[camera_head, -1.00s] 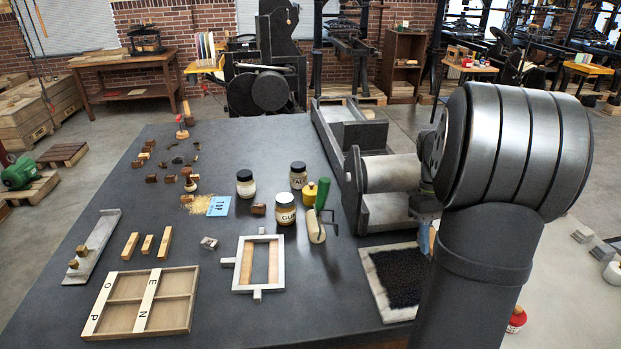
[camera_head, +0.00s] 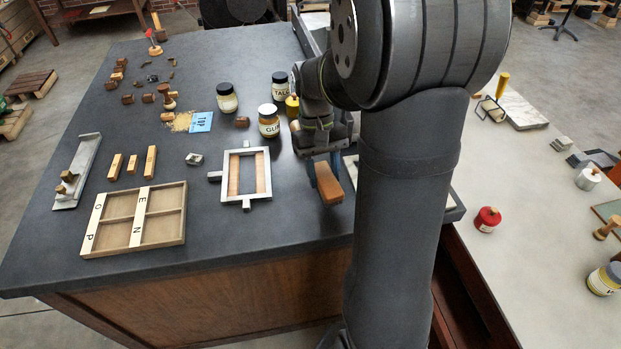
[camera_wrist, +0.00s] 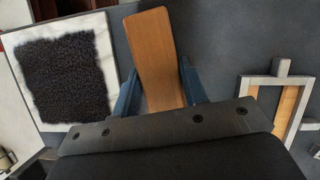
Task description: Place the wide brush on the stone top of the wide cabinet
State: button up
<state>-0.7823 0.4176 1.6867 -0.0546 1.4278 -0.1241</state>
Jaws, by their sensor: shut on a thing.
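My gripper (camera_head: 322,178) is shut on the wide brush (camera_head: 331,188), a wooden block that hangs between the blue fingers over the dark top. In the wrist view the brush (camera_wrist: 155,55) shows as a long flat wooden face between the blue fingertips; its bristles are hidden. The brush seems clear of the surface, but the gap is hard to judge. The dark stone-like top (camera_head: 215,235) belongs to a broad cabinet with wooden sides (camera_head: 200,298), likely the wide cabinet. A lighter top (camera_head: 530,250) stands to the right, beyond my arm.
A metal frame (camera_head: 246,198) lies left of the brush. A pale slab with a black bristly or grainy patch (camera_wrist: 72,80) lies on its other side. Jars (camera_head: 269,128) stand behind it. A divided wooden tray (camera_head: 165,247) lies front left. The dark top's front right strip looks clear.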

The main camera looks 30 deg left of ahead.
jog(key=shift+s+a+f, duration=0.1)
jog(key=shift+a+f, duration=0.3)
jog(key=shift+a, duration=0.15)
jog(key=shift+s+a+f, duration=0.1)
jog(key=shift+a+f, duration=0.25)
jog(key=shift+a, duration=0.2)
jog(key=shift+f, duration=1.9)
jog(key=shift+f, duration=0.15)
jog(key=o, duration=1)
jog(key=v, duration=1.2)
jog(key=shift+r, duration=0.2)
